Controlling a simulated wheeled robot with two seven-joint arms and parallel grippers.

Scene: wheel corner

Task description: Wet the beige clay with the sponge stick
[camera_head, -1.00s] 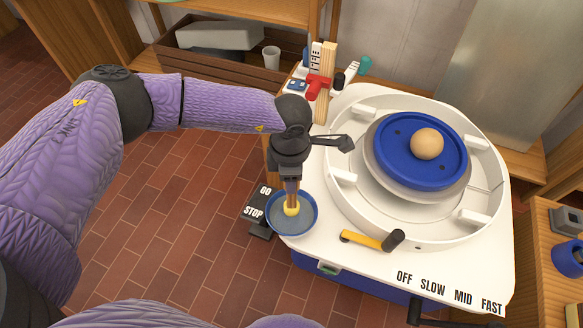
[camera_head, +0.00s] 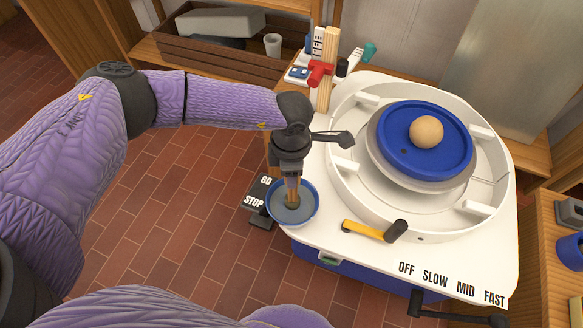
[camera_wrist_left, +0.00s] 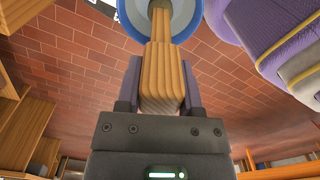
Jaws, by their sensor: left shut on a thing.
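The beige clay (camera_head: 426,131) is a round ball on the blue disc (camera_head: 388,163) of the pottery wheel. My left gripper (camera_head: 292,178) points down over a blue-rimmed water bowl (camera_head: 316,214) at the wheel table's left corner. It is shut on the wooden handle of the sponge stick (camera_wrist_left: 163,75). The stick's lower end is in the bowl; the sponge looks dark and is mostly under the water. In the left wrist view the bowl (camera_wrist_left: 192,22) shows at the top, with the stick reaching into it. My right gripper is not in view.
A yellow-handled tool (camera_head: 368,231) lies on the white table's front. Red and wooden tools (camera_head: 320,72) stand at its back left corner. The basin wall (camera_head: 345,185) stands between bowl and clay. GO/STOP pedals (camera_head: 258,195) are left of the bowl.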

